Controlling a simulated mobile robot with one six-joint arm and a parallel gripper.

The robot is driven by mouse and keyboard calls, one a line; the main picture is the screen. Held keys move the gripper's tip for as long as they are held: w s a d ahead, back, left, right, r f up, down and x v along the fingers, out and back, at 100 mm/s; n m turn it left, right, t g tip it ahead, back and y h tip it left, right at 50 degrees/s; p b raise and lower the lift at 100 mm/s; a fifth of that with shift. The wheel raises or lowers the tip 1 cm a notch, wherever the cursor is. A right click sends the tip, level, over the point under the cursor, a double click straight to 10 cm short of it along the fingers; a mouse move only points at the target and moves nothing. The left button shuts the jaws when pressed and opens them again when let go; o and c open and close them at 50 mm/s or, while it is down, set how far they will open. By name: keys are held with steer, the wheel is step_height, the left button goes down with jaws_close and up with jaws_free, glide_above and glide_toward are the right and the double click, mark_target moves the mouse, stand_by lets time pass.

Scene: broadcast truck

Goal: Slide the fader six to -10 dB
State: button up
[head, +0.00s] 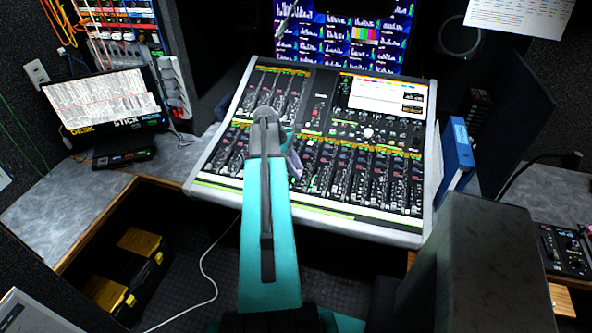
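The mixing console (345,206) stands on the desk in the middle of the head view, with rows of channel strips and faders along its near half. My teal arm reaches from the bottom edge up over the left-middle part of the console. The arm covers several of the fader strips. The faders to its right (365,180) show, but their numbers and dB marks are too small to read, so I cannot pick out fader six.
A blue binder (458,150) stands at the console's right. A laptop (108,100) and a small black device (124,157) are on the left desk. A monitor wall (345,38) rises behind. A grey box-shaped block (487,265) fills the lower right. A white cable (207,275) runs across the floor.

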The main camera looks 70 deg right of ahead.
steer(key=shift+o, duration=1)
steer(key=shift+r, duration=0.1)
steer(key=b+v, duration=0.3)
steer(key=v, duration=1)
steer(key=shift+r, duration=0.3)
steer(key=shift+w, duration=0.15)
